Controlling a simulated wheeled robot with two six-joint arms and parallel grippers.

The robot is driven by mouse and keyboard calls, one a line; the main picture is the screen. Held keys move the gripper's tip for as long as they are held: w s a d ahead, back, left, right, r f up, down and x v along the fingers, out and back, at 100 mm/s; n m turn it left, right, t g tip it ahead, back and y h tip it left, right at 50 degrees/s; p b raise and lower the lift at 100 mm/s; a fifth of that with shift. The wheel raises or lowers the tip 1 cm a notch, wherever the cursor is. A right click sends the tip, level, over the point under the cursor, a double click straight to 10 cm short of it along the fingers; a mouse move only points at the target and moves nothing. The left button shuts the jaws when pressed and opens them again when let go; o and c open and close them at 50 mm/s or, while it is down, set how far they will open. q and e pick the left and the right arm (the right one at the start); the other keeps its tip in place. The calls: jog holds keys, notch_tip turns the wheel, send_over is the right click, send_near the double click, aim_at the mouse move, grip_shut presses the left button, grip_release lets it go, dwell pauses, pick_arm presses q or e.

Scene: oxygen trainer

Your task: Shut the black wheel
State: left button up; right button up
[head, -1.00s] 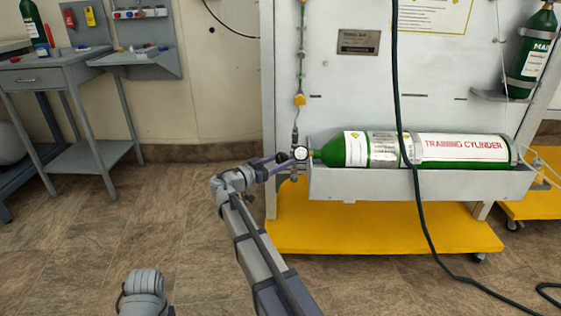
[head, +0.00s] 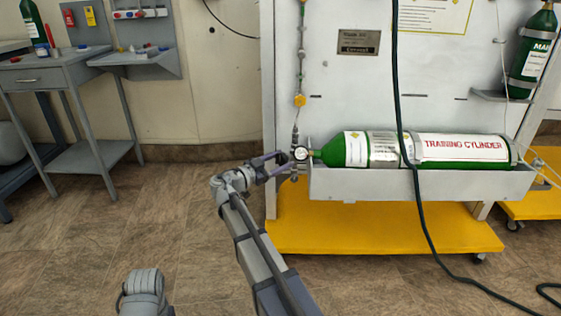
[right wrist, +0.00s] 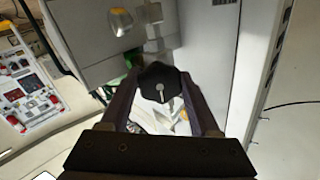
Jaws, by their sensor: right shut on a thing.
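The black wheel (right wrist: 160,80) shows in the right wrist view as a dark, lobed knob with a light pin at its centre. It sits between the two fingertips of my right gripper (head: 284,162), which is shut on it. In the head view the fingers largely hide the wheel, at the valve end of the green training cylinder (head: 332,152). The cylinder lies on its side in a grey trough. A round white gauge (head: 301,153) is just right of the fingertips. My left gripper is not in view.
A black hose (head: 411,185) hangs in front of the cylinder and runs to the floor. A yellow base (head: 380,232) sits under the trough. A thin line with a yellow fitting (head: 300,100) rises above the valve. A grey workbench (head: 75,70) stands at the left, with open floor between.

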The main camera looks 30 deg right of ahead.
jog(key=o, duration=1.4)
jog(key=shift+c, duration=0.2)
jog(key=shift+a, duration=0.15)
jog(key=s+a, duration=0.1)
jog(key=a, duration=0.6)
jog(key=shift+s+a, duration=0.25)
